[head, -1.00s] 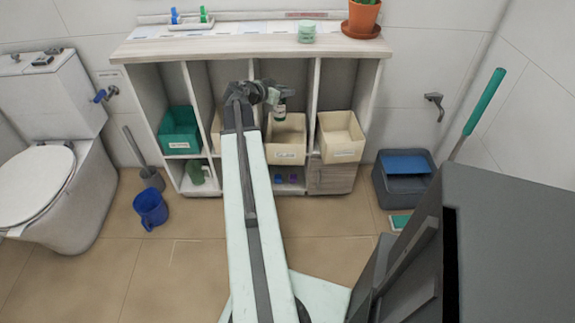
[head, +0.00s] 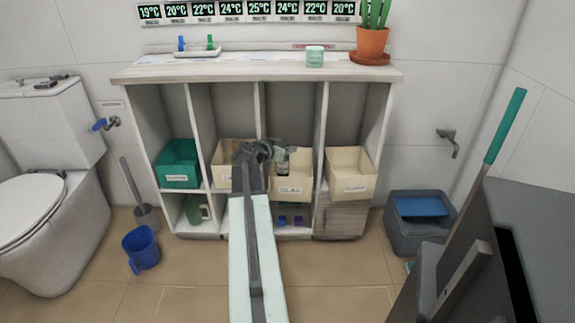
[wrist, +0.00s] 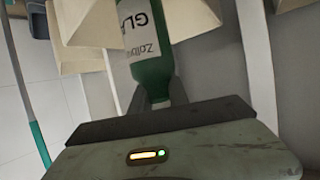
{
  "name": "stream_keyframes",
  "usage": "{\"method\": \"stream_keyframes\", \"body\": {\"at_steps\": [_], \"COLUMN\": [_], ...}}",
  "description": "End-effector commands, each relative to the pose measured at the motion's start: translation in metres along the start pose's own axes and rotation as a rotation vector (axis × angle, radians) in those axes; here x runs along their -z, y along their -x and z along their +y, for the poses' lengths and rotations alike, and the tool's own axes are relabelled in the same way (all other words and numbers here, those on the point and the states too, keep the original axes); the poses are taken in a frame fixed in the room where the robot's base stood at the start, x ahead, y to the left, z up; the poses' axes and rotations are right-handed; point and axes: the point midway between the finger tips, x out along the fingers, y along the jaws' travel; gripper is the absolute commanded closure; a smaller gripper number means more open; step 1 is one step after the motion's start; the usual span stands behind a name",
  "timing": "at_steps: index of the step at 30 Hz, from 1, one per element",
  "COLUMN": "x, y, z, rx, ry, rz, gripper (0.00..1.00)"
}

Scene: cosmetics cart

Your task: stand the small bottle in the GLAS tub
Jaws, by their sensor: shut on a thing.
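The small bottle is green with a white label in the wrist view (wrist: 148,45); its neck is toward my gripper. In the head view the bottle (head: 284,168) is small, below my gripper and in front of the GLAS tub's opening. My gripper (head: 279,152) is shut on the bottle near its neck; its dark jaw edge also shows in the wrist view (wrist: 110,128). The GLAS tub (head: 292,191) is cream with a white front label, in a middle cubby of the shelf unit. I cannot tell whether the bottle's base is inside the tub or touching its floor.
A cream tub (head: 352,186) stands to the right, another (head: 222,180) to the left, partly behind my arm, and a teal tub (head: 178,172) at far left. Upright dividers (head: 320,130) flank the cubby. The shelf top (head: 260,68) holds a jar (head: 315,56) and a potted cactus (head: 372,42).

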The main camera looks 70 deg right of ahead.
Motion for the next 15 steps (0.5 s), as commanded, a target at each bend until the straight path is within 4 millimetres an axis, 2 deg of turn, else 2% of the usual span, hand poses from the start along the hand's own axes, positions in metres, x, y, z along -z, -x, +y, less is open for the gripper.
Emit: {"method": "stream_keyframes", "body": {"at_steps": [2,8,15], "x": [-0.004,-0.035,-0.033], "y": [-0.001,-0.014,-0.012], "z": [0.000,-0.001,-0.001], "rx": [0.000,0.001,0.001], "ry": [0.000,0.000,0.001], "rz": [0.000,0.000,0.000], "gripper": [1.00,1.00,1.00]}}
